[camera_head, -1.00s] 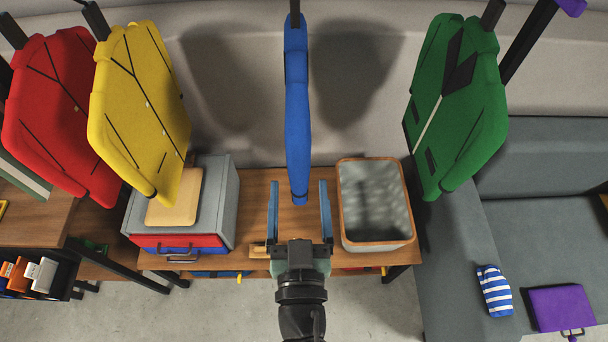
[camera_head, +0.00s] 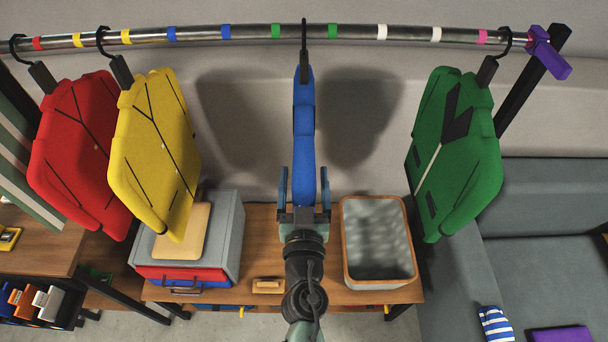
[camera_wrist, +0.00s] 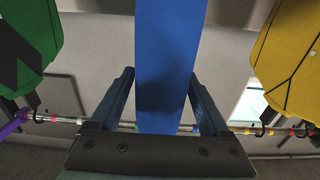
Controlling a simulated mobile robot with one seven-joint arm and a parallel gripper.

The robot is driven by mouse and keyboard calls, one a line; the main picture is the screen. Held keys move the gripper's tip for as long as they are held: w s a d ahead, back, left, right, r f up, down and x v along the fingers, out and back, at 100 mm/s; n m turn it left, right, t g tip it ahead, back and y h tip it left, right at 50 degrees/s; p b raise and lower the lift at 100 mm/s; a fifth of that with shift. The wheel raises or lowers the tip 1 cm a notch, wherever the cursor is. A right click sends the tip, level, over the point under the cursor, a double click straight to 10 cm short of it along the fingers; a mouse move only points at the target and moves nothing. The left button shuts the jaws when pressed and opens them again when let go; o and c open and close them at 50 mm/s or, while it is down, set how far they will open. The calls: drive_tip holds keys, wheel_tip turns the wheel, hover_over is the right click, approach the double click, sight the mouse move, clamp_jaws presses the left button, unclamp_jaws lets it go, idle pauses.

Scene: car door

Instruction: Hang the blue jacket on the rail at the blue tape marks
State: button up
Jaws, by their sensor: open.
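The blue jacket (camera_head: 304,115) hangs edge-on from its dark hook on the rail (camera_head: 400,33), between the two green tape marks. The blue tape marks (camera_head: 172,34) and (camera_head: 225,32) are on the rail to its left, with bare rail between them. My gripper (camera_head: 304,175) is open, one finger on each side of the jacket's lower part. In the wrist view the jacket (camera_wrist: 166,40) passes between the two spread fingers (camera_wrist: 161,76), with a visible gap on the left side. The jacket's lower end is partly hidden by my gripper in the head view.
The yellow jacket (camera_head: 150,150) and red jacket (camera_head: 75,150) hang left of the blue marks, the green jacket (camera_head: 455,170) far right. A purple clamp (camera_head: 548,55) sits at the rail's right end. Below are a grey box (camera_head: 225,245) and a wood-rimmed bin (camera_head: 348,250).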

drive_tip(key=shift+w, duration=0.1)
clamp_jaws()
idle(0.4)
drive_tip(key=shift+r, duration=0.15)
